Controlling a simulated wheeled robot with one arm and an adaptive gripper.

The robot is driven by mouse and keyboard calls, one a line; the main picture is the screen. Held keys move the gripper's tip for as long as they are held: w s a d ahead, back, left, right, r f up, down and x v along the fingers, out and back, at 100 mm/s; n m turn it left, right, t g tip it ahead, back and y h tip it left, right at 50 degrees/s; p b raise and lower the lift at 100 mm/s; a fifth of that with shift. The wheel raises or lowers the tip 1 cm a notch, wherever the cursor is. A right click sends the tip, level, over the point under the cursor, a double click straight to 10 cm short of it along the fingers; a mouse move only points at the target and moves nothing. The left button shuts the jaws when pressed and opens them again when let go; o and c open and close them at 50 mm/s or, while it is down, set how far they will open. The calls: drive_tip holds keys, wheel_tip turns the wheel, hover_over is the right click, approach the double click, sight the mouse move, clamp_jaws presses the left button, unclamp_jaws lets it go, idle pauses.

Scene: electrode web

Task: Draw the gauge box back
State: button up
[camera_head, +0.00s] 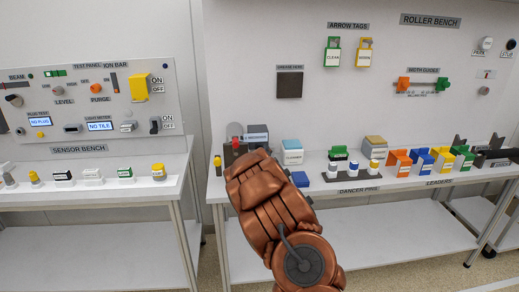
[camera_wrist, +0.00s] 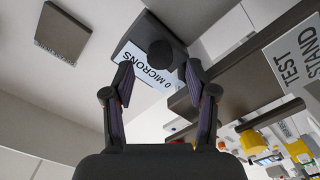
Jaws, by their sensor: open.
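The gauge box (camera_wrist: 130,27) is dark grey, with a pale display reading 0 MICRONS and a dark round knob (camera_wrist: 160,53) facing me in the wrist view. My gripper (camera_wrist: 159,76) is open, its two fingertips on either side of the display, just short of the knob. The jaws are not closed on anything, and whether a finger touches the box I cannot tell. In the head view my copper-coloured arm hides the gripper. A small grey labelled box top (camera_head: 257,134) shows behind the arm, and I cannot tell surely that it is the gauge box.
A TEST STAND label (camera_wrist: 300,58) and dark bars lie right in the wrist view. A dark square wall panel (camera_head: 289,84) hangs above the bench. A white-blue box (camera_head: 292,152), a blue block (camera_head: 300,179) and the dancer pins (camera_head: 352,175) stand right of my arm.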

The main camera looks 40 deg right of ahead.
sight(258, 138)
drive_tip(key=shift+p+x, duration=0.5)
drive_tip(key=shift+x, duration=1.8)
drive_tip(key=shift+c, duration=0.3)
clamp_jaws()
